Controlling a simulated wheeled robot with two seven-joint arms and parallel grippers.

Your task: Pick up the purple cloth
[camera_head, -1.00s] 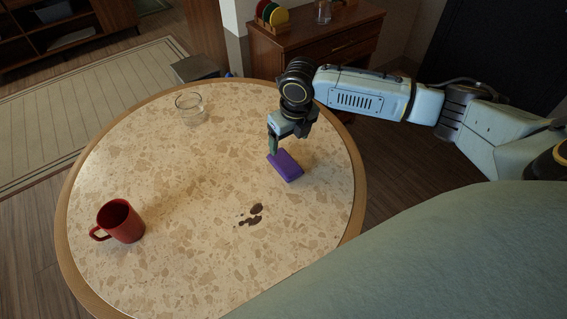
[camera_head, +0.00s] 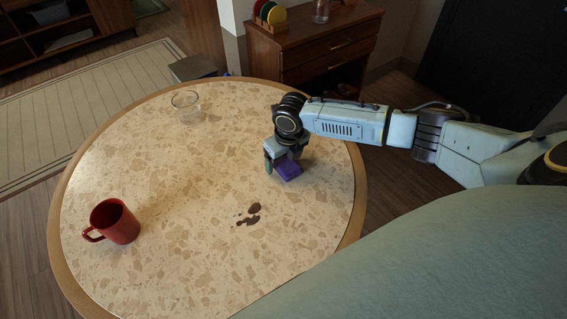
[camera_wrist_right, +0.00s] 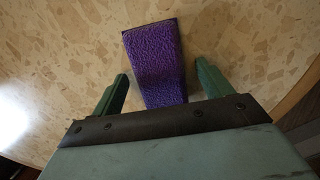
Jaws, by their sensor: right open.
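The purple cloth (camera_head: 289,172) is a small folded block lying on the round speckled table (camera_head: 170,220), right of its centre. It also shows in the right wrist view (camera_wrist_right: 155,62), between the two green fingers. My right gripper (camera_head: 282,166) is low over the cloth, pointing down. In the right wrist view, my right gripper (camera_wrist_right: 163,85) is open, with one finger on each side of the cloth and a visible gap beside each. The gripper's palm hides the near end of the cloth. My left gripper is not in view.
A red mug (camera_head: 114,222) stands at the table's left. A clear glass (camera_head: 186,106) stands near the far edge. Dark brown spill spots (camera_head: 249,214) lie just in front of the cloth. A wooden cabinet (camera_head: 325,45) stands behind the table. The table's middle is clear.

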